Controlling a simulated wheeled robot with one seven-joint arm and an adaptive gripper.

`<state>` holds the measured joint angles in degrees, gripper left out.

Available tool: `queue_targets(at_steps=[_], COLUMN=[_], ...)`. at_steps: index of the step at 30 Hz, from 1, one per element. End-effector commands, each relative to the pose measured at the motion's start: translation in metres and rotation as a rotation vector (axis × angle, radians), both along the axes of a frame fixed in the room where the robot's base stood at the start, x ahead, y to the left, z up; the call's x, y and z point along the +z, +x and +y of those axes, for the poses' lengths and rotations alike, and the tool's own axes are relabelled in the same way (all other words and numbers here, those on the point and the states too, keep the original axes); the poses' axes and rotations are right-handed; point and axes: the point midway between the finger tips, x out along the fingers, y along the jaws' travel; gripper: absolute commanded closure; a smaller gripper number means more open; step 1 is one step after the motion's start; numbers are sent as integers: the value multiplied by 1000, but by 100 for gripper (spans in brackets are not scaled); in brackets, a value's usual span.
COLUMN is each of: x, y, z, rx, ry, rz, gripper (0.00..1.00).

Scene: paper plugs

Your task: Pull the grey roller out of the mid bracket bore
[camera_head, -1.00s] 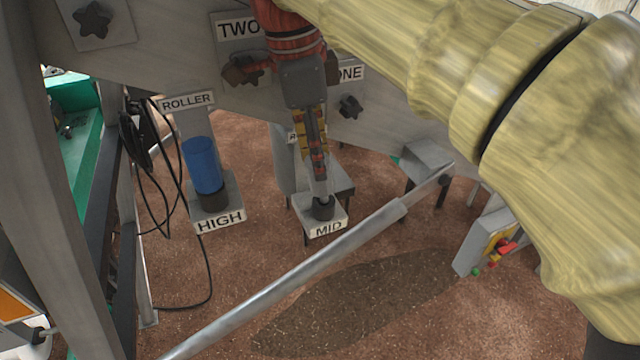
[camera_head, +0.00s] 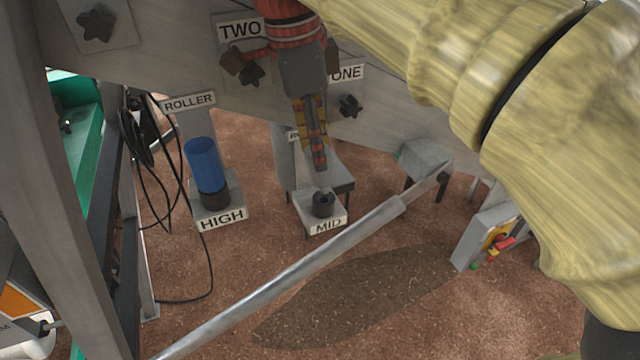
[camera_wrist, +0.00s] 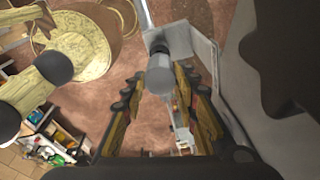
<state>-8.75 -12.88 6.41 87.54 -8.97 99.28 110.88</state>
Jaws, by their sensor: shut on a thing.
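The grey roller (camera_wrist: 160,76) is between the two fingers of my gripper (camera_wrist: 157,92) in the wrist view, its round end facing the camera. My gripper is shut on it. In the head view my gripper (camera_head: 319,163) points down above the mid bracket (camera_head: 331,227), its fingertips a little above and apart from it.
A blue roller (camera_head: 205,165) stands in the high bracket (camera_head: 222,217) to the left. A long silver rail (camera_head: 290,275) runs diagonally in front of the mid bracket. Cables (camera_head: 168,190) hang at left. A grey panel with star knobs (camera_head: 180,45) stands behind my gripper.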

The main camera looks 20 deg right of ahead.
Motion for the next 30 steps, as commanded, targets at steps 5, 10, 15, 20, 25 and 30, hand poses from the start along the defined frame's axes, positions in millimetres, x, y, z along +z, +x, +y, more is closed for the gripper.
queue_targets(at_steps=[5, 10, 15, 20, 25, 30], x=[9, 19, 28, 31, 30, 30], y=[0, 0, 0, 0, 0, 0], z=[0, 0, 0, 0, 0, 0], rx=[0, 0, 0, 0, 0, 0], ry=[0, 0, 0, 0, 0, 0], rz=[-1, -1, -1, -1, -1, -1], gripper=[100, 100, 100, 100, 100, 100])
